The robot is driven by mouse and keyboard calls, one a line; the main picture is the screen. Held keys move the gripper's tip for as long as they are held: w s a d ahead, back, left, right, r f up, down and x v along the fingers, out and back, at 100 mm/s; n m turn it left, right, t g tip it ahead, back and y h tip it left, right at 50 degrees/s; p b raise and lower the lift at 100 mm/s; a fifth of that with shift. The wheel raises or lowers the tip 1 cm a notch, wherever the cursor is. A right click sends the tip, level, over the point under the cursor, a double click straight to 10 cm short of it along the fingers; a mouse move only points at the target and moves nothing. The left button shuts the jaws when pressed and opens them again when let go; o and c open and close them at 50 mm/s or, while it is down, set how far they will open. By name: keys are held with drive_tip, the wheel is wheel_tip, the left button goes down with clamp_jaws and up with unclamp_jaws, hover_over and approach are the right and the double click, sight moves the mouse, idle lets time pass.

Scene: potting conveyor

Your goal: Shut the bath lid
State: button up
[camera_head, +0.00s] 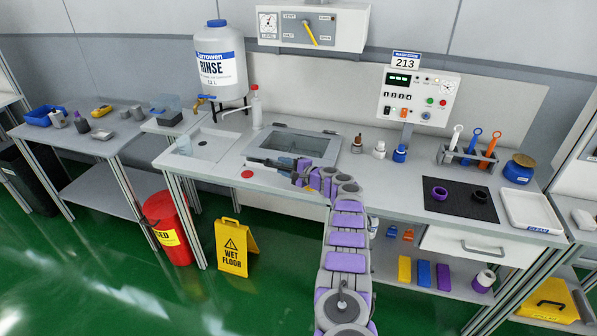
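The bath (318,157) is set into the middle of the long bench. It shows as a grey rectangular frame around a darker, glassy-looking middle. I cannot tell at this size how far its lid stands open or whether it lies flat. My gripper (262,163) is at the bath's front left corner, its dark fingers pointing left, low over the bench. It looks empty, but the gap between its fingers is too small to read. My arm reaches in from the front and hides part of the bath's front edge.
A rinse jug (221,72) with a tap stands behind left, and a white bottle (256,108) stands behind the bath. Small bottles (379,150) and a control panel (418,96) are to the right. A red button (247,174) lies left of my gripper. A yellow floor sign (235,247) stands below.

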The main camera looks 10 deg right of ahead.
drive_tip(key=p+v, duration=0.3)
drive_tip(key=v, duration=1.4)
drive_tip(key=shift+p, duration=0.35)
drive_tip(key=shift+s, duration=0.1)
